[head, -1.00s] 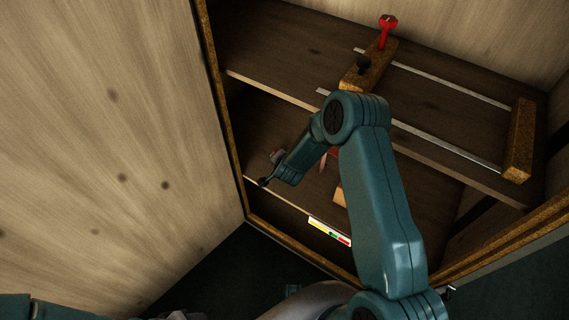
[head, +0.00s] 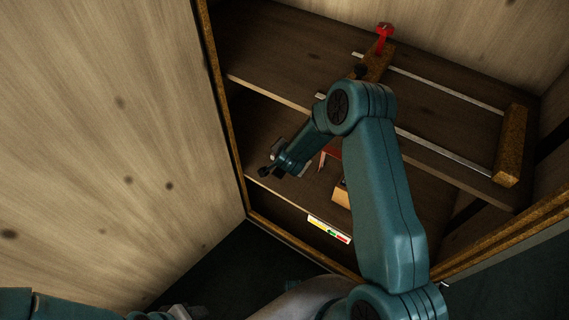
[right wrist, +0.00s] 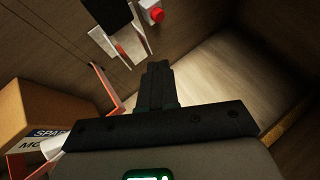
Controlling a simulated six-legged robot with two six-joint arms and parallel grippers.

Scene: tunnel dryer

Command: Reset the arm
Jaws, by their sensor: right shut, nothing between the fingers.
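My right arm reaches from the lower right into the wooden cabinet, its elbow bent in front of the upper shelf (head: 290,48). My right gripper (head: 266,172) is small and partly hidden at the end of the forearm, over the front of the lower shelf. In the right wrist view the black fingers (right wrist: 158,80) are together with nothing between them.
A cardboard box (head: 342,194) with a label stands on the lower shelf, also in the right wrist view (right wrist: 30,108). A red button (right wrist: 152,14) is beside a pale metal bracket (right wrist: 130,44). The cabinet's left door panel (head: 100,120) stands close by.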

